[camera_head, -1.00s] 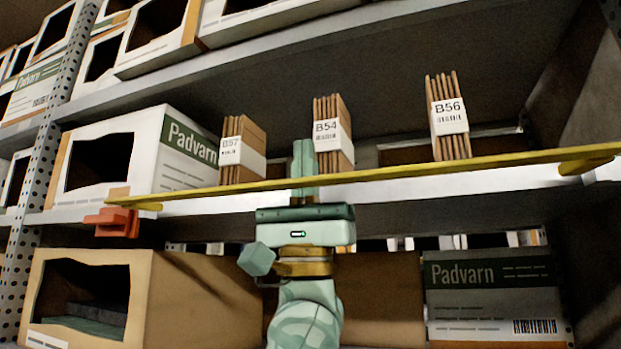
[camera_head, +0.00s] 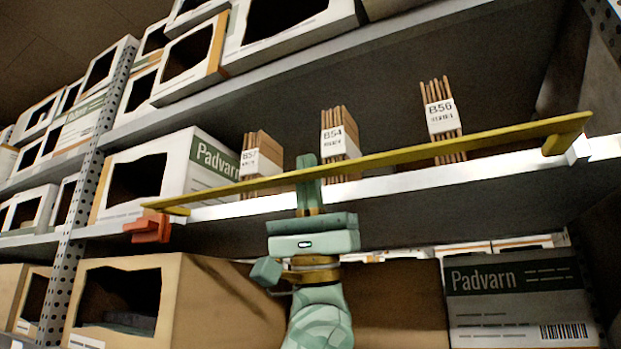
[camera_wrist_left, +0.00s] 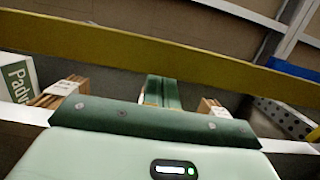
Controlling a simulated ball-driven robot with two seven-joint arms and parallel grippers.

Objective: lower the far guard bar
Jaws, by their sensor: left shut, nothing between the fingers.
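The yellow guard bar (camera_head: 385,160) spans the front of the middle shelf, its right end higher than its left in the head view. Its left end lies by an orange bracket (camera_head: 148,229), its right end by a white bracket (camera_head: 578,150). In the left wrist view the bar (camera_wrist_left: 150,48) crosses above my fingers. My left gripper (camera_head: 308,170) is shut and empty, pointing up, its fingertips at the bar near its middle. I cannot tell whether they touch it. The gripper also shows in the left wrist view (camera_wrist_left: 163,90). My right gripper is not in view.
Cardboard bundles labelled B57 (camera_head: 262,158), B54 (camera_head: 340,142) and B56 (camera_head: 441,118) stand on the shelf behind the bar. A white Padvarn box (camera_head: 215,165) is at left. A brown box (camera_head: 210,300) and a grey Padvarn box (camera_head: 520,305) fill the shelf below.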

